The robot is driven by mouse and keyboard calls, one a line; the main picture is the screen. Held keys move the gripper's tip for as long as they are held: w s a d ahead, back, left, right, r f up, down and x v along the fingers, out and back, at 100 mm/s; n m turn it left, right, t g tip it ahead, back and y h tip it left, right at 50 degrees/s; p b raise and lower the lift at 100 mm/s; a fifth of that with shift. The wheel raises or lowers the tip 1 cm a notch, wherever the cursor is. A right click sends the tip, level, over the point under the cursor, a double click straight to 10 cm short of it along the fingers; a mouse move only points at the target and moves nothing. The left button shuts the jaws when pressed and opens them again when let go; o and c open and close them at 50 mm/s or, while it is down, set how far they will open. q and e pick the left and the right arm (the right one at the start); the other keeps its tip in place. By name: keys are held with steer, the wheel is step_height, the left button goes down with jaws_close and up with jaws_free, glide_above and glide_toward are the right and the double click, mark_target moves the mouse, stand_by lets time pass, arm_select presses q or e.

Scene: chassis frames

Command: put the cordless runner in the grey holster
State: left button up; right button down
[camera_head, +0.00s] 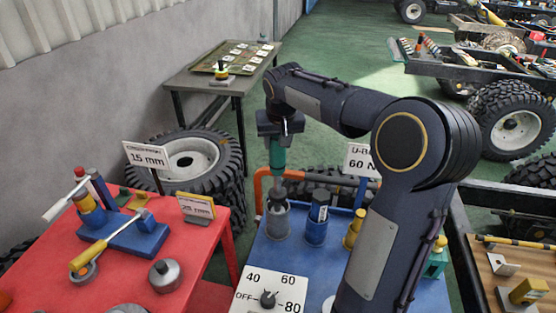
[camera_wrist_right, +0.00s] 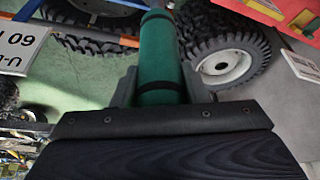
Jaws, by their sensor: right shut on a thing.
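The cordless runner (camera_head: 277,153) has a green body and a dark lower end, and it hangs upright from my right gripper (camera_head: 279,130). The gripper is shut on its upper part. In the right wrist view the green body (camera_wrist_right: 160,50) fills the space between the jaws. The grey holster (camera_head: 276,221) stands on the blue table directly below. The runner's dark lower end overlaps the holster's mouth; I cannot tell how deep it sits inside. My left gripper is not in view.
A blue holster (camera_head: 316,231) with a dark item in it stands just right. An orange tube frame (camera_head: 258,185) rises behind. A yellow object (camera_head: 353,232) and a dial panel (camera_head: 268,292) are on the blue table (camera_head: 258,257). A red table (camera_head: 205,262) is at left.

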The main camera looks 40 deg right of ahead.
mark_target(278, 159)
steer(key=shift+f, duration=2.95)
steer(key=c, duration=0.8)
jaws_free()
steer(key=shift+f, duration=0.2)
steer(key=shift+c, duration=0.2)
steer(key=v, duration=1.2)
steer(key=s+a+f+n+y, duration=0.1)
steer(key=s+a+f+y, duration=0.1)
steer(key=s+a+f, duration=0.2)
steer(key=s+a+f+n+t+y, duration=0.1)
steer(key=s+a+f+y, duration=0.1)
steer(key=s+a, duration=0.6)
steer(key=s+a+f+n+y, duration=0.2)
steer(key=s+a+f, duration=0.3)
steer(key=s, duration=0.5)
steer(key=shift+s+a+f+t+b, duration=0.15)
steer(key=shift+a+f+t+b, duration=0.2)
steer(key=shift+a, duration=0.7)
